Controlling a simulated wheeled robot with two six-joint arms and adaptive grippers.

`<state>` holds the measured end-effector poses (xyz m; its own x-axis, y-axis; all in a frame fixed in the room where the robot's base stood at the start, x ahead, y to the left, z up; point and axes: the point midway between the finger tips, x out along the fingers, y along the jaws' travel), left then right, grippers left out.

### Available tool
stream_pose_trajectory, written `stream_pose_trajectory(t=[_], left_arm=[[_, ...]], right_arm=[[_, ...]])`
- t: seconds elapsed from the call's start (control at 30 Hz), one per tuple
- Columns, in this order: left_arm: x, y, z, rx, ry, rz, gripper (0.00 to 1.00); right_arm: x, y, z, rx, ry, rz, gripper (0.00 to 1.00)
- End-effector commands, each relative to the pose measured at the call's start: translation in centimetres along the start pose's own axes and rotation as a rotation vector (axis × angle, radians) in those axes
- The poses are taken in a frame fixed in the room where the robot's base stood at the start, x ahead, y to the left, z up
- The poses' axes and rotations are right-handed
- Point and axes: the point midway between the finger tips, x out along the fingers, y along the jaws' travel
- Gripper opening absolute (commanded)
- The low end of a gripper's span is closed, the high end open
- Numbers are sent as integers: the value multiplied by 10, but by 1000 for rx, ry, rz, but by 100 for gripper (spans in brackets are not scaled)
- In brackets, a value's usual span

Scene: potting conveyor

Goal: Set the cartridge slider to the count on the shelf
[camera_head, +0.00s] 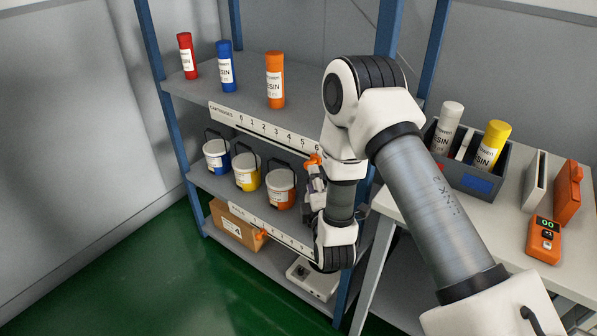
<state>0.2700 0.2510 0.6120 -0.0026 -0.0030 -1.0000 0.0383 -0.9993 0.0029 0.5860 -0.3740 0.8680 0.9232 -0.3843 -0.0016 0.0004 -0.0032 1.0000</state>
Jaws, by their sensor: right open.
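The cartridge scale (262,126) runs along the front edge of the upper shelf, with numbers from 0 to 6. Its orange slider (313,160) sits at the right end, near the 6. Three cartridges stand upright on that shelf: a red one (187,56), a blue one (226,66) and an orange one (275,80). My right gripper (314,172) is open just below the slider, partly hidden by my arm. I cannot tell whether its fingers touch the slider. My left gripper is out of view.
Below, several pails, one a yellow-marked pail (247,173), stand behind a second scale (270,229) with its own orange slider (261,235). A table (408,206) at the right holds a dark bin (471,178) with cartridges and an orange handheld device (544,241). Blue shelf posts flank the shelves.

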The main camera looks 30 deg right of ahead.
Motion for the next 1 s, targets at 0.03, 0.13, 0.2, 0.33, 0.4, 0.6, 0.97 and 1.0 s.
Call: stream_pose_trajectory(t=[0.03,0.13,0.2,0.33,0.4,0.6,0.97,1.0], left_arm=[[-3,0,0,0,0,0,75],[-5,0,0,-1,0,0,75],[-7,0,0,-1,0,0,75],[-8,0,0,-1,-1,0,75],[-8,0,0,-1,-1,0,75],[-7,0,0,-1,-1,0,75],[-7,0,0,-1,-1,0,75],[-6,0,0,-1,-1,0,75]], right_arm=[[9,2,1,2,-2,2,50],[29,2,0,1,-1,2,50],[42,2,0,1,0,1,50],[59,0,0,0,0,-2,50],[64,0,0,0,1,-2,50],[64,0,0,-1,2,-3,50],[65,0,-1,-1,2,-3,0],[67,-1,-2,-1,2,-2,0]])
